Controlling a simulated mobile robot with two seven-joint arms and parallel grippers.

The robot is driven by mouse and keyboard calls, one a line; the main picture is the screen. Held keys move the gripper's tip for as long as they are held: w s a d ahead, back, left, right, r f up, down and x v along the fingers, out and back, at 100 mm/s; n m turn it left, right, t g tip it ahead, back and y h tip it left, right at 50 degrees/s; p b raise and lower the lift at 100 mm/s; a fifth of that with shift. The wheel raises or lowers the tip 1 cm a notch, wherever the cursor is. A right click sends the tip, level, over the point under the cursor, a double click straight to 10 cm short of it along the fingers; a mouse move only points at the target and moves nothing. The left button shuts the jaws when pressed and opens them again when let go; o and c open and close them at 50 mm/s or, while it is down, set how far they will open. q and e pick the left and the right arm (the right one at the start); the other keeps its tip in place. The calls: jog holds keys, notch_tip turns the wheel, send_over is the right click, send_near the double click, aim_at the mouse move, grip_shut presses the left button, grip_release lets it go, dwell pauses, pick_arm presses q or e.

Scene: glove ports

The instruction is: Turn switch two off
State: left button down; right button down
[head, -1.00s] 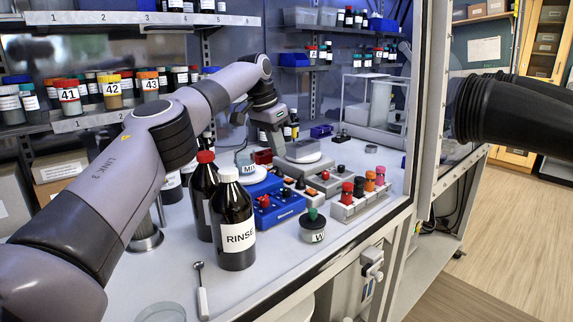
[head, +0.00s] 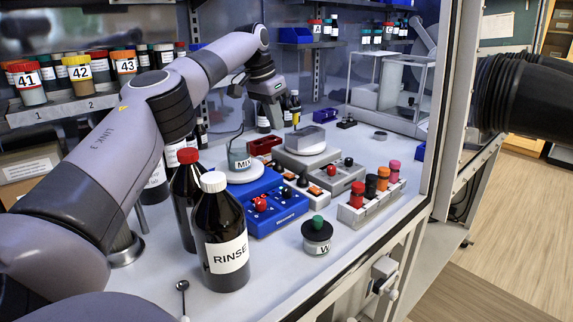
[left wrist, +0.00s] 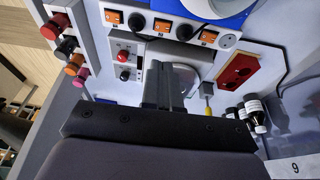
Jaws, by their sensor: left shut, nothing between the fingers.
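A row of orange rocker switches stands on a grey strip beside the blue unit; in the left wrist view they show as a left switch (left wrist: 113,16), a middle switch (left wrist: 161,25) and a right switch (left wrist: 208,37). Their numbers and rocker positions are too small to read surely. In the head view one orange switch (head: 314,191) shows at the strip's near end. My left gripper (left wrist: 165,85) is shut and empty, apart from the switches. In the head view it hangs (head: 272,118) behind the strip, near the grey plate device. My right gripper is out of view.
A blue box (head: 265,205) with red knobs, a MIX beaker (head: 240,160) and a grey control box (head: 345,176) crowd the strip. A RINSE bottle (head: 222,240) stands in front. A rack of coloured caps (head: 365,200) is to the right. A black glove sleeve (head: 520,95) hangs far right.

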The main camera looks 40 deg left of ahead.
pick_arm(q)
jog(key=shift+f, duration=0.1)
send_near(289, 175)
jog(key=p+x, duration=0.1)
jog(key=x, duration=0.4)
jog(key=shift+w+d, duration=0.1)
jog(key=shift+w, duration=0.05)
jog(key=shift+f, duration=0.7)
